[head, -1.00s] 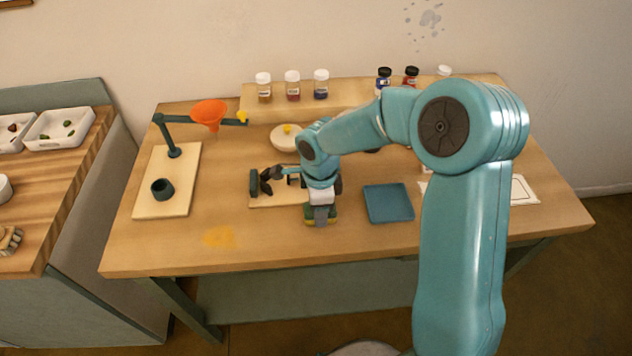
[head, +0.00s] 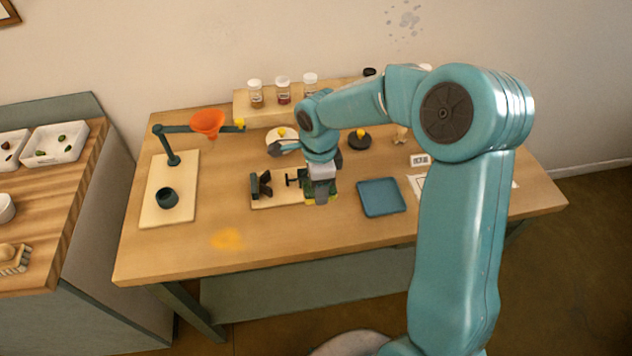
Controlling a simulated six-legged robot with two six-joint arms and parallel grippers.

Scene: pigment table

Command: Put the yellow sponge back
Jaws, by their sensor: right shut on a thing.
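My right gripper (head: 321,194) points down over the middle of the table, at the right end of a small wooden board. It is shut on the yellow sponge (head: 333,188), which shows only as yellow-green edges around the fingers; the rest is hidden. I cannot tell whether the sponge touches the board or hangs just above it. A blue square tray (head: 382,197) lies just right of the gripper and looks empty. A yellow powder stain (head: 227,239) marks the table at front left. My left gripper is not in view.
A dark clamp (head: 262,187) stands on the wooden board left of the gripper. Jars (head: 283,91) line the back shelf.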

